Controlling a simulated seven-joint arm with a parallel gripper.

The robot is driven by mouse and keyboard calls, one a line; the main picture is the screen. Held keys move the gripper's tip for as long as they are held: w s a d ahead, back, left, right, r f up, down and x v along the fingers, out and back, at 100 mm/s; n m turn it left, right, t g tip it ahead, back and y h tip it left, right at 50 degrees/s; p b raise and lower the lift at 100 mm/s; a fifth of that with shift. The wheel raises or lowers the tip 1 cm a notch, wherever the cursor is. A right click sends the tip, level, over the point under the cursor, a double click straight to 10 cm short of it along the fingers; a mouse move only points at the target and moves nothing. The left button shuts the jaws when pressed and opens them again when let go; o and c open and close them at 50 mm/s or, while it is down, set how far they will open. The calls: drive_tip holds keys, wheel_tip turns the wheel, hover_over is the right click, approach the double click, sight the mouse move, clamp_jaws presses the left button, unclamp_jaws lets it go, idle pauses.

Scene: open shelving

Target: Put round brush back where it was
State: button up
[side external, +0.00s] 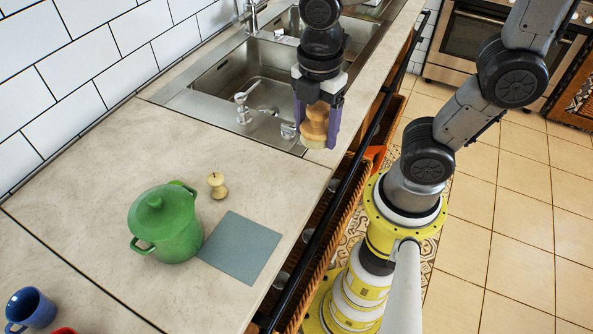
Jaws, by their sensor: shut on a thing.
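A green lidded pot (165,228) stands on the counter (90,165). Beside it are a small wooden knobbed object (217,187) and a flat grey-blue mat (241,248). A steel sink (245,72) lies behind. A blue mug (31,308) is at lower left. A dark rail (335,205) runs along the front.

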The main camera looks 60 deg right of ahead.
drive_tip(key=s+d+m, duration=0.1)
drive_tip(key=s+d, duration=0.1)
drive_tip(key=s, duration=0.7)
drive_tip(key=w+f, duration=0.1)
drive_tip(key=w, duration=0.1)
drive_tip(key=w+f, duration=0.1)
drive_tip(key=w, duration=0.2)
drive_tip(key=w+f, duration=0.1)
drive_tip(key=w, duration=0.2)
drive_tip(key=shift+w+a+f, duration=0.15)
drive_tip(key=shift+a+f, duration=0.15)
drive_tip(key=shift+f, duration=0.05)
hover_over(295, 173)
drive_tip(key=f, duration=0.5)
drive_tip(key=shift+s+f, duration=0.2)
drive_tip(key=shift+f, duration=0.1)
drive_tip(key=shift+w+f, duration=0.15)
drive_tip(key=shift+f, duration=1.55)
drive_tip(key=shift+f, duration=0.1)
drive_tip(key=o, duration=1.3)
drive_tip(key=shift+f, duration=0.1)
